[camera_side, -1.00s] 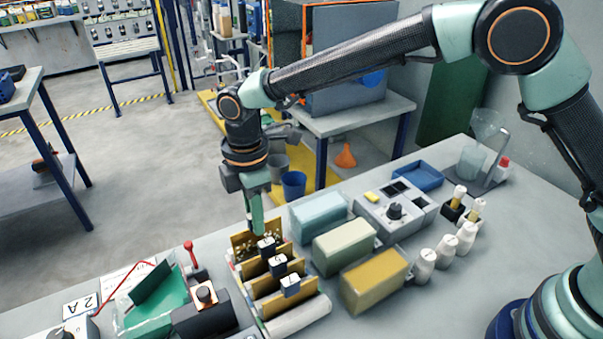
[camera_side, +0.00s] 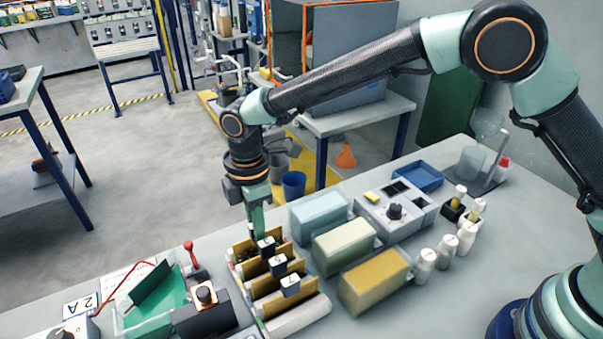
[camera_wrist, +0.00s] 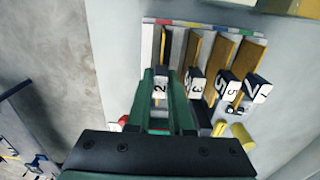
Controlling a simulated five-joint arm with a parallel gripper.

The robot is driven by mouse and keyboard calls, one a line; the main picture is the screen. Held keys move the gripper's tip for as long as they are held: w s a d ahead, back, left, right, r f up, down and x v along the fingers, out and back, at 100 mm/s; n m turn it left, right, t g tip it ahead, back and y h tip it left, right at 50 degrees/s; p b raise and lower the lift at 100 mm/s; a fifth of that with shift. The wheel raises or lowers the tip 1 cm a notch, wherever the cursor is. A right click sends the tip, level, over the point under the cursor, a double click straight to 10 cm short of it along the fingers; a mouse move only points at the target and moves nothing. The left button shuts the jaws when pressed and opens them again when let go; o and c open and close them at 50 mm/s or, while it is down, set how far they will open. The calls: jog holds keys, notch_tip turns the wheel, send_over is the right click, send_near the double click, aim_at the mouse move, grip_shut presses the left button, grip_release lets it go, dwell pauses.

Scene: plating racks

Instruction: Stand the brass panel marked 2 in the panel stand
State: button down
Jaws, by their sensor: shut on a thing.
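The brass panel marked 2 (camera_wrist: 160,88) shows its white tag between my fingers in the wrist view. My gripper (camera_wrist: 161,76) is shut on it. In the side view my gripper (camera_side: 257,234) points down at the far end of a light-coloured panel stand (camera_side: 300,318), and the held panel (camera_side: 240,248) is upright there, in line with the other panels. Its lower edge is hidden, so I cannot tell how deep it sits. Brass panels tagged 3 (camera_wrist: 194,80), 5 (camera_wrist: 226,86) and 1 (camera_wrist: 257,88) stand beside it in the stand.
Blue, pale green and yellow blocks (camera_side: 376,282) stand close to the right of the stand. A black box with a knob (camera_side: 205,296), a red-topped lever (camera_side: 190,250) and a green tray (camera_side: 150,308) lie to the left. White bottles (camera_side: 425,265) are farther right.

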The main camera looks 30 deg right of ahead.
jog(key=c, duration=0.7)
grip_release()
jog(key=shift+c, duration=0.2)
jog(key=shift+r, duration=0.1)
notch_tip(320, 180, up, 12)
